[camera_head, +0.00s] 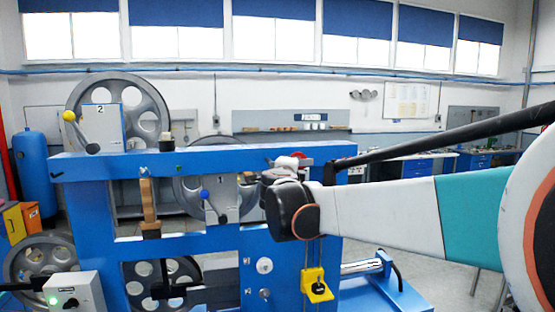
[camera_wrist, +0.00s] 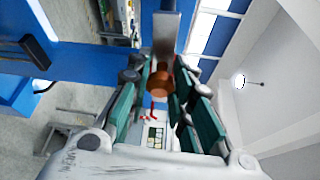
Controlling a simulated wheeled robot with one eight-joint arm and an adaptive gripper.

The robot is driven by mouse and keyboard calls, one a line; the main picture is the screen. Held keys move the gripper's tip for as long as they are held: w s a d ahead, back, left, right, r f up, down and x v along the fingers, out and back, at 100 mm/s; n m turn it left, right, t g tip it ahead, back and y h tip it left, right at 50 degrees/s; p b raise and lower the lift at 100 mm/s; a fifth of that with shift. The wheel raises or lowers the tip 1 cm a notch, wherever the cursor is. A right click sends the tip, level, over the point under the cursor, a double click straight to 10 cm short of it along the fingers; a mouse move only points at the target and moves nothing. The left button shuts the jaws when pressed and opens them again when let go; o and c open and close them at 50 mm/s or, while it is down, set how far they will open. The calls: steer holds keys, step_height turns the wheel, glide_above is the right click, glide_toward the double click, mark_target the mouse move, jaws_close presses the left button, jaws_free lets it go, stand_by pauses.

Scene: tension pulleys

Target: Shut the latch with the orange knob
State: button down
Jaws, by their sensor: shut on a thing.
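The orange knob (camera_wrist: 160,83) shows in the wrist view between the green-padded fingers of my gripper (camera_wrist: 162,75). The fingers are shut on it. A grey metal bar (camera_wrist: 166,38) runs up from just behind the knob; it looks like the latch arm, but its joint is hidden. In the head view my gripper (camera_head: 284,165) is at the right part of the blue frame's top beam (camera_head: 215,157). My arm and gripper hide the orange knob and most of its latch there.
Left along the blue frame are a lever with a yellow knob (camera_head: 69,116) by plate 2 and one with a blue knob (camera_head: 205,194) by plate 1. Grey pulleys (camera_head: 155,95) stand behind the beam. A yellow block (camera_head: 316,285) hangs below my gripper.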

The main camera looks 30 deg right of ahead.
steer(key=shift+s+m, duration=0.1)
steer(key=shift+m, duration=0.2)
stand_by(0.4)
steer(key=c, duration=1.4)
jaws_free()
steer(key=shift+a, duration=0.1)
steer(key=shift+s, duration=0.1)
steer(key=v, duration=1.1)
steer(key=shift+s+a, duration=0.2)
